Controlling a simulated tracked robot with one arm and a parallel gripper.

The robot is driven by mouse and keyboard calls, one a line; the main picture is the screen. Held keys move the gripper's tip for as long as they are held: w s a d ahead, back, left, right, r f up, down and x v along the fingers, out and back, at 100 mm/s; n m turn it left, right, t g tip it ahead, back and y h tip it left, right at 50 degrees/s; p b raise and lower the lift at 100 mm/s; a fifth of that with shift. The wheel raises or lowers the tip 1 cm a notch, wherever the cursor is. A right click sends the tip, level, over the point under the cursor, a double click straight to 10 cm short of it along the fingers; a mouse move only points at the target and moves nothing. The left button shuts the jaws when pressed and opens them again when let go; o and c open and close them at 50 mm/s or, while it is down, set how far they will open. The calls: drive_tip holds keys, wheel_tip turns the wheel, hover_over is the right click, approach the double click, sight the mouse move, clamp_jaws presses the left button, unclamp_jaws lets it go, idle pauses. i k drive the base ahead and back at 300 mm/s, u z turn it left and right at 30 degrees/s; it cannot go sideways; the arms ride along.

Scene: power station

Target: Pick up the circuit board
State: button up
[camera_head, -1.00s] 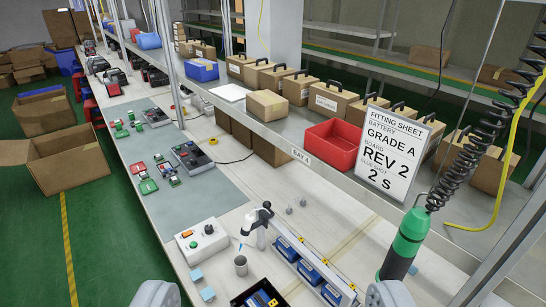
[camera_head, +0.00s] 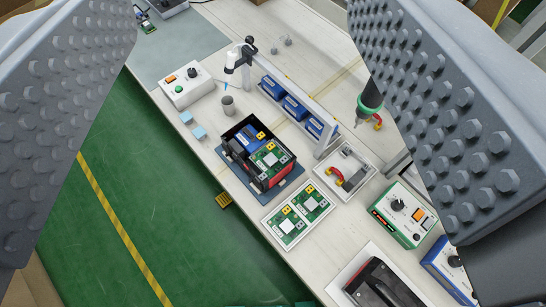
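Two green circuit boards lie side by side on a white tray (camera_head: 270,226) near the bench's front edge: one nearer board (camera_head: 287,229) and one farther board (camera_head: 311,201). Each has a white square chip and yellow connectors. A third green board (camera_head: 269,159) sits inside an open black and red case (camera_head: 283,178), beside a blue battery (camera_head: 246,139). My gripper (camera_head: 243,60) is open and empty. Its two grey studded fingers stand wide apart at the left and right of the picture, with the boards seen between them, well beyond the fingers.
A lamp-like stand (camera_head: 240,60) and a rail with blue batteries (camera_head: 295,106) rise behind the case. A parts tray (camera_head: 345,172), a green control box (camera_head: 405,215) and a hanging green tool (camera_head: 370,103) are right. Green floor (camera_head: 150,190) lies left.

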sight(268, 159)
drive_tip(key=z, duration=1.1)
drive_tip(key=k, duration=1.05)
drive_tip(key=u, duration=1.15)
drive_tip(key=i, duration=1)
drive_tip(key=z, duration=0.05)
